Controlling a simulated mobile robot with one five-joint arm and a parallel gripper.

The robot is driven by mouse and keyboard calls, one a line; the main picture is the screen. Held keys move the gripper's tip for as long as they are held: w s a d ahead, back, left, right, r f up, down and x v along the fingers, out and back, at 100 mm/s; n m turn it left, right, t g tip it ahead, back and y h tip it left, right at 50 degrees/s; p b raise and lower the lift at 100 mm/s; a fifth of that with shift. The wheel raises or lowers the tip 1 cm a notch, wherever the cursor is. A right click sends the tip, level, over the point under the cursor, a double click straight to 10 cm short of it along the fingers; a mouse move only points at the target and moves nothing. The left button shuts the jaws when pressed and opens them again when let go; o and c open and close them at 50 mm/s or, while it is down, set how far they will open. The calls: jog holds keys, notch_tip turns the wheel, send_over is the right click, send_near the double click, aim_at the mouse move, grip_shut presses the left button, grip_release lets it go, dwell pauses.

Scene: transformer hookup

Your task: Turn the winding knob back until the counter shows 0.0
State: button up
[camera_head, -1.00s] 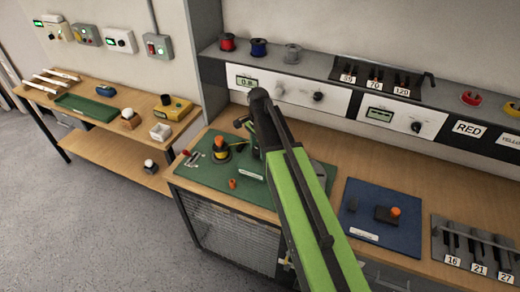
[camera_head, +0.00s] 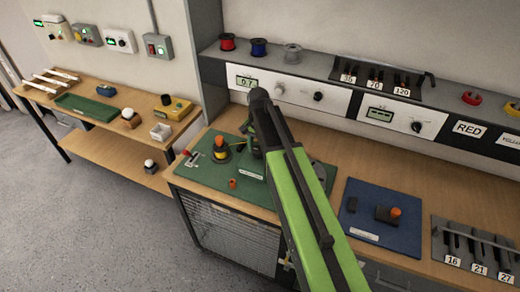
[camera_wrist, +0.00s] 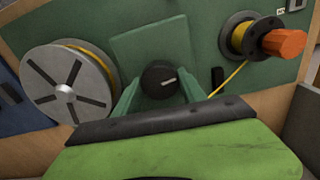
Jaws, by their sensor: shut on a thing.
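The winding knob (camera_wrist: 160,81) is a black round knob with a pale pointer line, seen in the wrist view between the green fingers of my gripper (camera_wrist: 160,90). The fingers are shut on its sides. The pointer line points right and slightly up. In the head view my green arm hides the knob.
A large wire spool (camera_wrist: 68,85) stands left of the knob in the wrist view. A yellow-wound bobbin (camera_wrist: 250,38) with an orange knob (camera_wrist: 285,43) is at the right, with yellow wire running from it. A blue mat (camera_head: 370,236) lies right of my arm.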

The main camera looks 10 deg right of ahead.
aim_at(259, 150)
jog(key=n, duration=0.6)
jog(key=shift+s+n, duration=0.15)
jog(key=shift+n, duration=0.15)
jog(key=n, duration=0.5)
jog(key=shift+n, duration=0.3)
jog(key=o, duration=1.4)
jog(key=shift+c, duration=0.2)
notch_tip(259, 150, up, 17)
jog(key=p, duration=1.7)
jog(key=shift+r, duration=0.2)
